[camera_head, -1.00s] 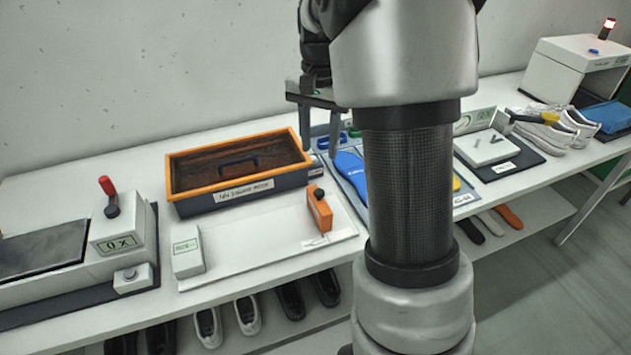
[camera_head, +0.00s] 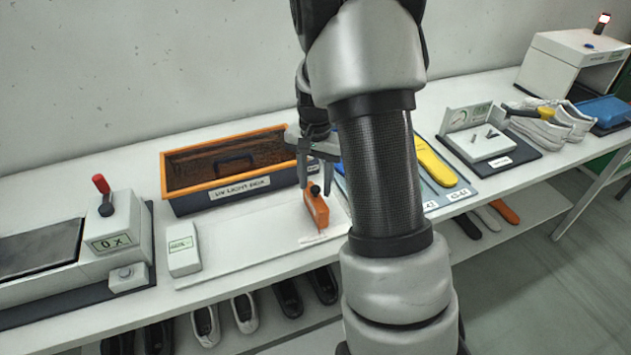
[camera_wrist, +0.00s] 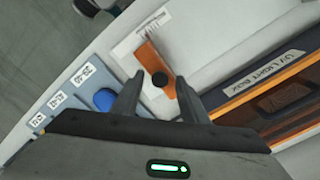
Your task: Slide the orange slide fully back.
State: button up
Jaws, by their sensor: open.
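The orange slide (camera_head: 316,208) stands upright at the right end of a white base plate (camera_head: 240,243), with a black knob on top. In the wrist view the orange slide (camera_wrist: 157,66) and its black knob (camera_wrist: 159,79) show between and just beyond the fingertips. My gripper (camera_head: 315,176) is open above the slide, its two fingers hanging down around the knob's area. In the wrist view my gripper (camera_wrist: 160,82) holds nothing. I cannot tell whether a finger touches the slide.
A UV light box (camera_head: 177,205) with an orange rim stands right behind the plate. A white block (camera_head: 183,250) sits at the plate's left end. A blue mat (camera_head: 465,190) with insoles lies to the right, partly behind my arm. A red-levered machine (camera_head: 113,228) stands at left.

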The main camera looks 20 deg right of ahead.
grip_shut()
jog(key=shift+d+r, duration=0.1)
jog(key=shift+d, duration=2.65)
grip_release()
jog(key=shift+d, duration=0.1)
notch_tip(320, 180, up, 17)
jog(key=shift+r+p, duration=0.2)
jog(key=shift+p, duration=0.15)
